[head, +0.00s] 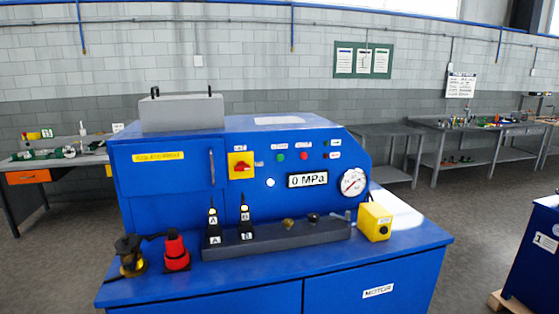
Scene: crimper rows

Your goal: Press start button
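The blue crimper machine (165,205) stands in the middle of the head view. On its front panel are a green round button (281,158) and a red round button (304,156), each under a small label too small to read. I cannot read which one is marked start; neither looks covered. A red rotary switch on a yellow plate (241,166) is left of them, and a white round button or lamp (270,183) is below. The display (308,180) reads 0 MPa. Neither of my grippers is in view.
A yellow box with a black button (375,222) stands on the machine's ledge at right. Levers marked A (214,230) and B (246,226), a red-capped part (176,250) and a pressure gauge (353,182) are nearby.

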